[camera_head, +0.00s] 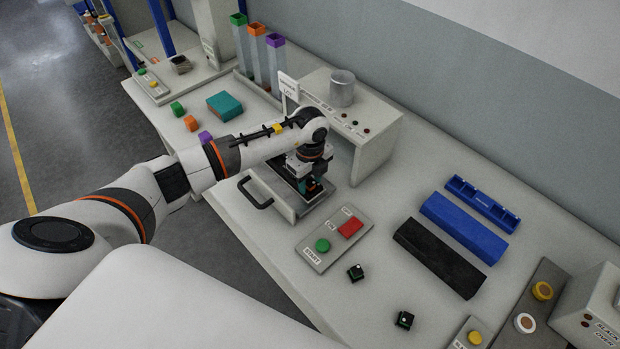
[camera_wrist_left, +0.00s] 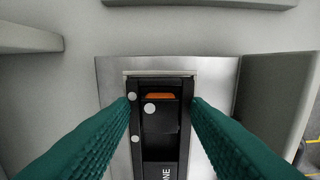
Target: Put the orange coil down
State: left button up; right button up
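The orange coil (camera_wrist_left: 160,97) shows in the left wrist view as a small orange strip inside the far end of a black holder (camera_wrist_left: 160,150). The holder lies on a grey metal plate (camera_wrist_left: 112,75). My left gripper (camera_wrist_left: 162,100) has its two teal fingers spread, one on each side of the holder. I see nothing squeezed between them, though whether they touch the holder's sides is unclear. In the head view my left gripper (camera_head: 312,187) points down over the plate in front of the white box, and the coil is hidden there. My right gripper is not in view.
The white box (camera_head: 375,150) with a metal cylinder (camera_head: 342,88) on top stands just behind my left gripper. A drawer handle (camera_head: 254,194) sticks out in front. A button panel (camera_head: 334,238), black block (camera_head: 440,258) and blue block (camera_head: 464,225) lie to the right.

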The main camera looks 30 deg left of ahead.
aim_at(310, 182)
pick_arm(q)
jog(key=shift+r, duration=0.3)
notch_tip(310, 182, up, 12)
jog(key=b, duration=0.2)
jog(key=shift+f, duration=0.15)
dwell(0.4)
